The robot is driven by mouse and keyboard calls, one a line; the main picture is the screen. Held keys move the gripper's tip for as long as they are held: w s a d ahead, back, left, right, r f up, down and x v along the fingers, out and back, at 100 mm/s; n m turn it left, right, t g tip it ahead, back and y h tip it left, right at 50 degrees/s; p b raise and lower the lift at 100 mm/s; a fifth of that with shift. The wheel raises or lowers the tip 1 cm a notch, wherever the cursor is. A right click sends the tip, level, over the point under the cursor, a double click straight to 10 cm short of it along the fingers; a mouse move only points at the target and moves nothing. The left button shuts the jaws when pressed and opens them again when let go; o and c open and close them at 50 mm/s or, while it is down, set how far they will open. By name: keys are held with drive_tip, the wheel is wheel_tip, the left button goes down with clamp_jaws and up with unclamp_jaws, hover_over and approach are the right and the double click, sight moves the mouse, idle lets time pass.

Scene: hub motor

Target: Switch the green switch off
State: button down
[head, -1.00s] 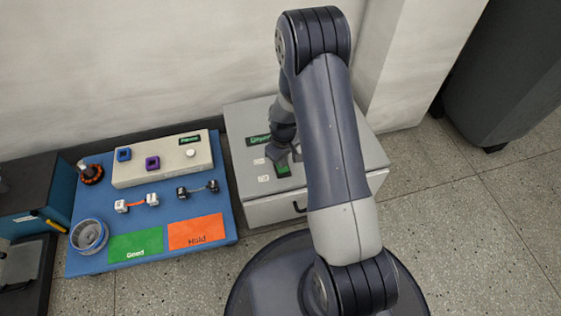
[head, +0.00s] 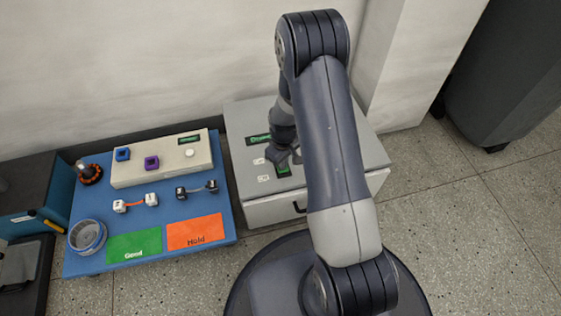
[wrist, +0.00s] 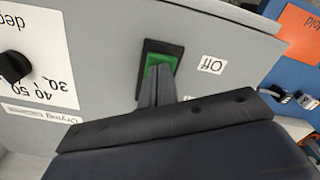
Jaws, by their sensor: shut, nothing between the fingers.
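The green switch (wrist: 161,62) is a green rocker in a black frame on the grey cabinet's top. In the wrist view, a white "Off" label (wrist: 212,64) lies to its right. My gripper (wrist: 160,72) is shut and empty, with its fingertips at the lower edge of the green rocker; I cannot tell if they touch it. In the head view, the green switch (head: 283,170) shows just below my gripper (head: 277,163), partly covered by it. My arm hides the right part of the cabinet top.
The grey cabinet (head: 262,212) has a small green display (head: 259,140) and a black dial (wrist: 14,66). To its left, a blue mat (head: 90,263) carries a beige panel (head: 165,178), connectors, a hub ring (head: 87,237), and green and orange areas. A wall stands behind.

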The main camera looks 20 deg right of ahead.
drive_tip(key=shift+f, duration=0.25)
drive_tip(key=shift+r, duration=0.15)
drive_tip(key=shift+r+p, duration=2.35)
drive_tip(key=shift+r, duration=1.1)
drive_tip(key=shift+f, duration=0.2)
wheel_tip(320, 180, down, 7)
drive_tip(key=b, duration=0.5)
drive_tip(key=shift+r, duration=0.2)
drive_tip(key=shift+r, duration=0.1)
